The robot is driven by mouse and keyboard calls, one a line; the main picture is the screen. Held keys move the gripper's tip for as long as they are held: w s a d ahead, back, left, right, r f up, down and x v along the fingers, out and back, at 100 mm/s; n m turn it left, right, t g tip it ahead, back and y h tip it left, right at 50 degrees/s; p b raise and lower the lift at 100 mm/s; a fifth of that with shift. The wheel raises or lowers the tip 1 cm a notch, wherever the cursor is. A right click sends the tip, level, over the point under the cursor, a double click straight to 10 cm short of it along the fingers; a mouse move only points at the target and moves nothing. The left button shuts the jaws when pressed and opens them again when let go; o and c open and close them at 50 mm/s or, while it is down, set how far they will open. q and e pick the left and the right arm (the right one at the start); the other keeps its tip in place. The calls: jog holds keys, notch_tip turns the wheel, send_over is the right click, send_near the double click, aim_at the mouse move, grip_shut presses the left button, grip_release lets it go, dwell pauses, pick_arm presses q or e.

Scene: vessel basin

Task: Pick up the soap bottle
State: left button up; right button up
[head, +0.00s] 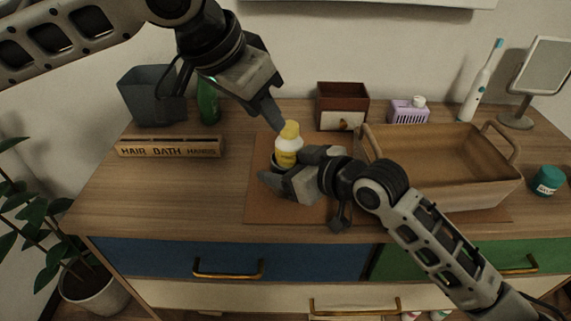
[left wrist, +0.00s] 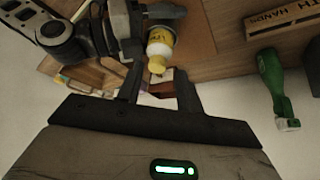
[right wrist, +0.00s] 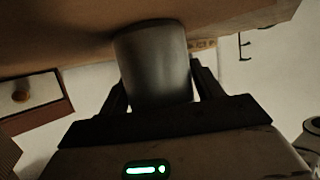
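A white soap bottle with a yellow cap and yellow label (head: 288,150) stands upright near the mat's left side. It also shows in the left wrist view (left wrist: 160,44). Its lower part is hidden by a dark grey cup and my right gripper; it appears to stand in the cup. My right gripper (head: 291,172) has its fingers on both sides of the grey cup (right wrist: 154,65), seemingly closed on it. My left gripper (head: 277,122) points down just above the bottle's cap. Its fingers are apart and empty, with the cap beyond them in the left wrist view.
Behind are a small drawer box (head: 342,104), a purple-white container (head: 408,111) and a toothbrush (head: 480,82). A green bottle (head: 208,103), dark bin (head: 150,97) and wooden tray (head: 170,147) stand left.

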jog(key=c, duration=0.6)
pick_arm(q)
jog(key=o, duration=0.5)
jog(key=shift+o, duration=1)
jog(key=shift+d+n, duration=0.2)
jog(key=shift+n, duration=0.1)
jog(key=n+y, duration=0.5)
jog(key=n, duration=0.6)
send_near(291, 127)
jog(key=x, duration=0.6)
jog(key=shift+s+a+f, duration=0.1)
jog(key=shift+s+f, duration=0.05)
jog(key=shift+f, duration=0.25)
jog(key=shift+w+x, duration=0.1)
jog(key=shift+x, duration=1.3)
jog(key=shift+w+x, duration=0.15)
jog(key=shift+x, duration=1.3)
